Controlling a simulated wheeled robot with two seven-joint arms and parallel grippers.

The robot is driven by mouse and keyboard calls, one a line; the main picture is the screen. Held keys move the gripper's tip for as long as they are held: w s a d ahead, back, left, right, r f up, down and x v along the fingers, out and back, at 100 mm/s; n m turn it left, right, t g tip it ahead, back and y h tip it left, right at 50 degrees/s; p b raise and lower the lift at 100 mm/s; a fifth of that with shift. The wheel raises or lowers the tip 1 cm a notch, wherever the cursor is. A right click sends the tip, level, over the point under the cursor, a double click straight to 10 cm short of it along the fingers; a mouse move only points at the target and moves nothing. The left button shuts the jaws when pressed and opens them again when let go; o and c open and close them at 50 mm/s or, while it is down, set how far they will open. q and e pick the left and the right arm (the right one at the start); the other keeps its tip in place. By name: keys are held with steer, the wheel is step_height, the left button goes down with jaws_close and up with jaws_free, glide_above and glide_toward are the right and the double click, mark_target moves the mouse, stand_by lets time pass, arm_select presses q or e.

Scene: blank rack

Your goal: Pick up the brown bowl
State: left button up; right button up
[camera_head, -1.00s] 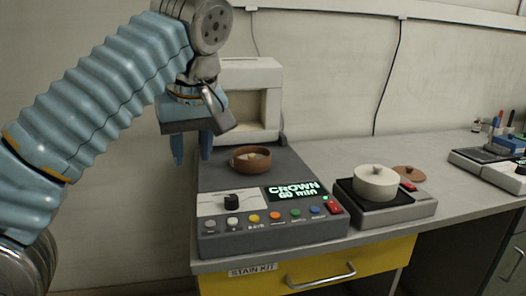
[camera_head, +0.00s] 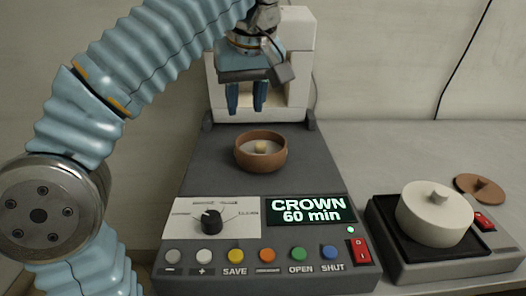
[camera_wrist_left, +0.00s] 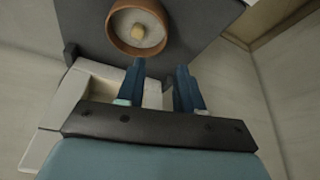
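The brown bowl (camera_head: 261,163) sits on the dark top plate of the machine, with a pale inside and a small tan piece in its middle. It also shows at the top of the left wrist view (camera_wrist_left: 116,38). My left gripper (camera_head: 246,112) hangs above and behind the bowl, its two blue fingers apart with nothing between them. In the left wrist view the open fingers (camera_wrist_left: 160,68) are clear of the bowl. My right gripper is not in view.
The machine's front panel (camera_head: 315,256) has a knob, several buttons and a display reading "CROWN 60 min". Its white upright housing (camera_head: 296,60) stands behind the gripper. To the right, a lidded white pot (camera_head: 432,218) stands on a smaller device, with a brown lid (camera_head: 480,188) behind it.

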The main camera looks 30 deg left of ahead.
arm_select(q)
glide_above(237, 146)
steer(key=s+d, duration=0.1)
steer(key=d, duration=0.2)
steer(key=f, duration=0.6)
steer(key=shift+a+f, duration=0.1)
steer(key=shift+a, duration=0.15)
steer(key=x, duration=0.4)
steer(key=shift+s+a+f, duration=0.1)
steer(key=shift+s+a, duration=0.1)
steer(key=shift+a, duration=0.25)
steer(key=shift+w+a+f, duration=0.1)
steer(key=shift+w+f, duration=0.05)
steer(key=shift+f, duration=0.3)
jaws_close()
